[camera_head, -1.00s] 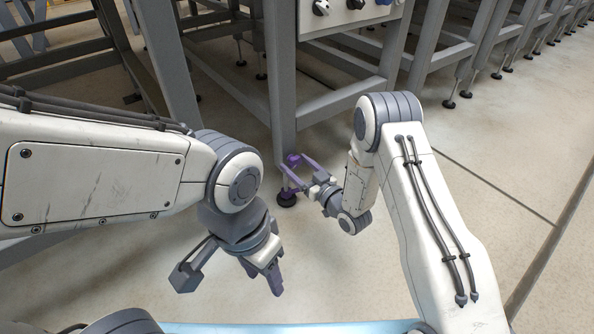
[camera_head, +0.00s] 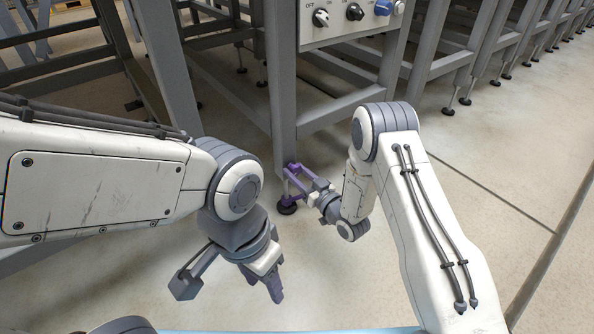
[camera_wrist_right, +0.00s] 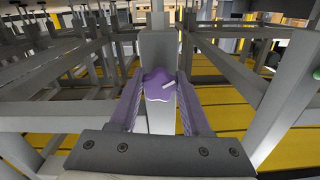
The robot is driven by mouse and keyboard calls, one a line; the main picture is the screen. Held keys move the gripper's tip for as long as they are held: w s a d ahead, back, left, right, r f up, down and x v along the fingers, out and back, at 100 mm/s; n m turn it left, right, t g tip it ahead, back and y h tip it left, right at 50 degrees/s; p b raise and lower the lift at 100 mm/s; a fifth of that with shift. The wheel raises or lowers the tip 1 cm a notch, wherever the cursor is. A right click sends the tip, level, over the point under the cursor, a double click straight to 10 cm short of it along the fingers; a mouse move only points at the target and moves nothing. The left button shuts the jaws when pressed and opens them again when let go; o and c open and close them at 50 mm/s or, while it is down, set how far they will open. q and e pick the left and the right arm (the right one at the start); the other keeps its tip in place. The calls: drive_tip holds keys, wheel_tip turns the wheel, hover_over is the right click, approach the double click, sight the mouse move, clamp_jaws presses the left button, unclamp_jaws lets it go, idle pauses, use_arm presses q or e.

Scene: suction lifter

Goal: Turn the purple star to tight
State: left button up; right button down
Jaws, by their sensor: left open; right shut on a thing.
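The purple star (camera_head: 292,169) is a star-shaped knob on the lower part of a grey table leg (camera_head: 281,90), above a dark round foot. In the right wrist view, the star (camera_wrist_right: 157,78) faces me with a pale mark on its right side. My right gripper (camera_head: 288,177) reaches in from the right and is shut on the star. Its two purple-tinted fingers flank the star in the right wrist view. My left gripper (camera_head: 274,288) hangs open and empty over the floor, lower and nearer. Any tight label cannot be made out.
A control panel (camera_head: 354,20) with several knobs is at the top, above the star. Grey frames with legs and crossbars stand behind and to the right. The pale floor (camera_head: 480,170) is clear at the right.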

drive_tip(key=m+p, duration=0.5)
drive_tip(key=shift+s+r, duration=0.1)
drive_tip(key=shift+r, duration=0.05)
drive_tip(key=m+p, duration=0.4)
drive_tip(key=m, duration=0.2)
drive_tip(key=shift+s+a+m+p, duration=0.1)
drive_tip(key=shift+a+m+p, duration=0.05)
drive_tip(key=shift+m+p, duration=1)
drive_tip(key=shift+m, duration=0.45)
drive_tip(key=m+p, duration=0.1)
drive_tip(key=m, duration=0.2)
drive_tip(key=shift+r+m+p, duration=0.1)
drive_tip(key=shift+m+p, duration=0.2)
drive_tip(key=shift+p, duration=0.05)
drive_tip(key=m+p, duration=0.1)
drive_tip(key=m, duration=0.2)
drive_tip(key=shift+m+p, duration=0.4)
drive_tip(key=shift+m, duration=1)
drive_tip(key=shift+c, duration=1.8)
unclamp_jaws()
